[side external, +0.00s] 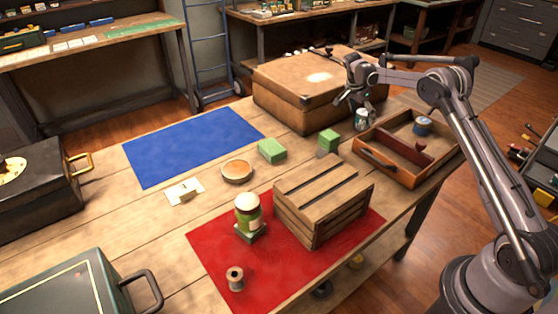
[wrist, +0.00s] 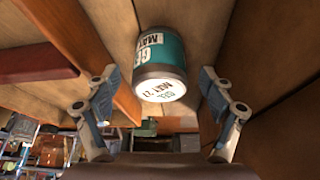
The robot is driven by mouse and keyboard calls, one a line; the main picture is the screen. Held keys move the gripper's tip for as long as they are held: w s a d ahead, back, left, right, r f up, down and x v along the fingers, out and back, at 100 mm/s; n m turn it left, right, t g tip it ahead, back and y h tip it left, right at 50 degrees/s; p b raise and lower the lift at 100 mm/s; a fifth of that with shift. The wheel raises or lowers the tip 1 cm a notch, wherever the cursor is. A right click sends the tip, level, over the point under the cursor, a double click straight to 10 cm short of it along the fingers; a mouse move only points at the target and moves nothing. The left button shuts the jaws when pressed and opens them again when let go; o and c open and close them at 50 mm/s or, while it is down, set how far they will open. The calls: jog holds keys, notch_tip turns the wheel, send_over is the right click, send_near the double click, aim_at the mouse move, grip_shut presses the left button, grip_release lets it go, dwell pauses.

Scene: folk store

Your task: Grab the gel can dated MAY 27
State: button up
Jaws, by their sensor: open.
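In the side view a small teal and white can (side external: 362,118) stands on the table between the brown case and the wooden tray. My gripper (side external: 352,100) is just above and beside it. In the wrist view my gripper (wrist: 160,82) is open, with one finger on each side of the can and a gap visible on both sides.
The brown case (side external: 275,98) stands close on the other side. A slatted crate (side external: 322,200) and a green block (side external: 328,140) are nearer the camera. The blue mat (side external: 190,145) is clear.

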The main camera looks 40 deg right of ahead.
jog(key=x, duration=0.2)
jog(key=shift+d+f, duration=0.2)
jog(key=shift+f, duration=0.1)
jog(key=c, duration=1.3)
jog(key=shift+c, duration=0.2)
jog(key=shift+r, duration=0.1)
